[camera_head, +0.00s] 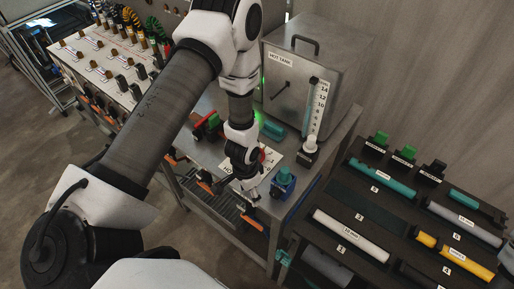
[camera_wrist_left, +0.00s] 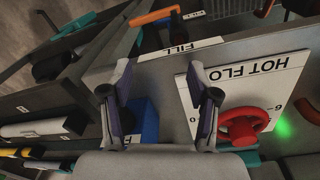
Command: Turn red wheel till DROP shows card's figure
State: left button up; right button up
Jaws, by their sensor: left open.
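The red wheel (camera_wrist_left: 243,125) sits on a white plate (camera_wrist_left: 240,78) lettered "HOT FLO", the rest cut off, in the left wrist view. Numbers are printed beside the wheel. In the head view the red wheel (camera_head: 263,156) is mostly hidden behind my left gripper (camera_head: 246,190). My left gripper is open and empty, also seen in the wrist view (camera_wrist_left: 159,70), with the wheel to the right of its fingers and apart from them. I cannot make out a DROP reading or a card. My right gripper is not in view.
A blue block (camera_head: 283,182) stands close beside the gripper. The steel hot tank (camera_head: 325,62) with a numbered gauge (camera_head: 311,108) stands behind. A red and green part (camera_head: 208,125) lies left. Dark racks with coloured cylinders (camera_head: 350,234) fill the right.

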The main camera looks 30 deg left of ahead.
pick_arm(q)
jog(key=w+a+r, duration=0.1)
jog(key=w, duration=0.1)
jog(key=w+a+r+m, duration=0.1)
jog(key=w, duration=0.1)
jog(key=w+a+r+m, duration=0.1)
jog(key=w, duration=0.1)
jog(key=shift+a+r, duration=0.2)
jog(key=shift+r, duration=0.1)
jog(key=w+a+r+m, duration=0.1)
jog(key=w+r, duration=0.1)
jog(key=w+a+r+m, duration=0.1)
jog(key=w+r, duration=0.1)
jog(key=w+a+r+m, duration=0.1)
jog(key=w+r, duration=0.1)
jog(key=w, duration=0.1)
jog(key=shift+a+r+y, duration=0.35)
jog(key=shift+r+y, duration=0.05)
jog(key=shift+a+f, duration=0.1)
jog(key=shift+a, duration=0.05)
notch_tip(320, 180, down, 8)
jog(key=b, duration=0.6)
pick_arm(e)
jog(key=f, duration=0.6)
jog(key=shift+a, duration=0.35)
